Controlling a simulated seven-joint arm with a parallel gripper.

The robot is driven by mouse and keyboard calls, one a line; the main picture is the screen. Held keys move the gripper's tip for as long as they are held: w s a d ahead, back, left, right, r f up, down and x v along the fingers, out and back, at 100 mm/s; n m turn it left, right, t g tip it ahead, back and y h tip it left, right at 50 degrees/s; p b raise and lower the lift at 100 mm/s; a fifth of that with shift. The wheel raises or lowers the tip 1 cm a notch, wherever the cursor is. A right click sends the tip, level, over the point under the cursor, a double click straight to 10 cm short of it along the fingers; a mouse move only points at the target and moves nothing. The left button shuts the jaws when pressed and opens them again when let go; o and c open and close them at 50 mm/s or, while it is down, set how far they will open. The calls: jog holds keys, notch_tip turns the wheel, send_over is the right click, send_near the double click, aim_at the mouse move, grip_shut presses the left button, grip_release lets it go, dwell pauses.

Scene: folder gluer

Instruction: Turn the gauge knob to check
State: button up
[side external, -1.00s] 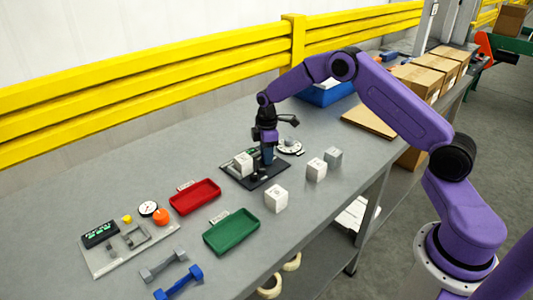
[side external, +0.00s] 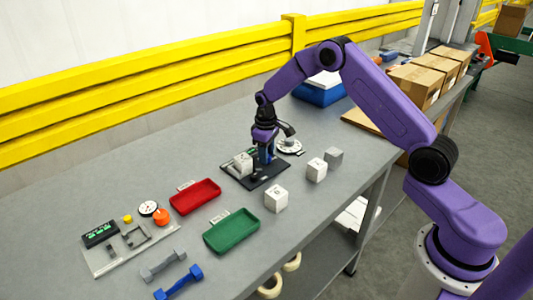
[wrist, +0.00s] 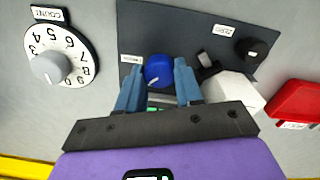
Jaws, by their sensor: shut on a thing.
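A round blue knob (wrist: 157,68) with a pale pointer mark sits on a dark plate (wrist: 190,30) in the wrist view. My gripper (wrist: 159,75) has its two blue fingers shut on the knob, one on each side. In the side view my gripper (side external: 264,160) reaches down to the dark plate (side external: 268,182), and the knob is hidden there. A black knob (wrist: 251,50) with a small label stands on the same plate. A green display shows partly between the fingers, mostly hidden.
A white block (wrist: 234,90) sits close beside my gripper. A numbered count dial (wrist: 62,55) with a grey knob lies off the plate. Lettered cubes (side external: 276,199), a red tray (side external: 195,197), a green tray (side external: 232,232) and an instrument board (side external: 108,262) are on the bench.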

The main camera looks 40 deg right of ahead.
jog(key=m, duration=0.4)
jog(key=shift+m, duration=2.6)
jog(key=o, duration=0.8)
jog(key=shift+c, duration=0.2)
jog(key=shift+r, duration=0.1)
notch_tip(320, 180, up, 17)
jog(key=shift+w+a+r, duration=0.15)
jog(key=shift+a+r, duration=0.05)
